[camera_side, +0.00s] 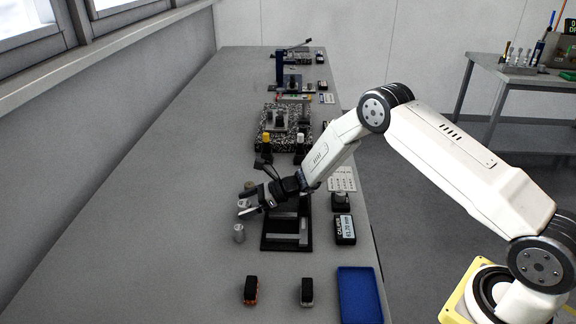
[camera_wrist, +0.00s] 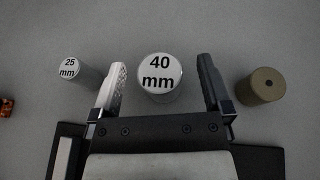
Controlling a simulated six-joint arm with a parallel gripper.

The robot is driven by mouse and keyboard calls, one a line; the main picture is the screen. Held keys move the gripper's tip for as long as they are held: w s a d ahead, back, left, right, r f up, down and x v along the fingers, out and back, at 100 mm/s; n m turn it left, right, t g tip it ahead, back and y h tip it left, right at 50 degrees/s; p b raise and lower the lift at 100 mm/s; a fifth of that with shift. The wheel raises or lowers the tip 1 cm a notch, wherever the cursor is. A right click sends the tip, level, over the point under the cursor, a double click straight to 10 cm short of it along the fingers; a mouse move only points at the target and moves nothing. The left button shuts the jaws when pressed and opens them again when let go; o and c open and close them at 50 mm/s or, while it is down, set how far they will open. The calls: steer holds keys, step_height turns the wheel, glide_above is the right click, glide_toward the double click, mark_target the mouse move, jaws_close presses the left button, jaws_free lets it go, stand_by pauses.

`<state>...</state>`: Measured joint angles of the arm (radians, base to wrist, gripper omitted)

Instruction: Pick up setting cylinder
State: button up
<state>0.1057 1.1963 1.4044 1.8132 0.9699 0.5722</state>
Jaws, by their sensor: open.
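A silver cylinder marked "40 mm" (camera_wrist: 160,76) stands upright between the two spread fingers of my gripper (camera_wrist: 162,82) in the wrist view. Clear gaps show on both sides of it. A narrower cylinder marked "25 mm" (camera_wrist: 72,70) stands outside the left finger; it also shows in the side view (camera_side: 239,233). A brown cylinder with a small centre hole (camera_wrist: 261,86) stands outside the right finger. In the side view my open gripper (camera_side: 247,203) reaches low over the table from the right and partly hides the 40 mm cylinder.
A black stand (camera_side: 287,243) lies right beside my gripper, with a caliper box (camera_side: 345,229) beyond it. A blue tray (camera_side: 360,295) and two small clamp-like items (camera_side: 251,291) are at the front. A speckled block (camera_side: 270,140) stands farther back. The table's left side is clear.

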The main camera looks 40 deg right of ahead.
steer(key=shift+x, duration=1.2)
jaws_close()
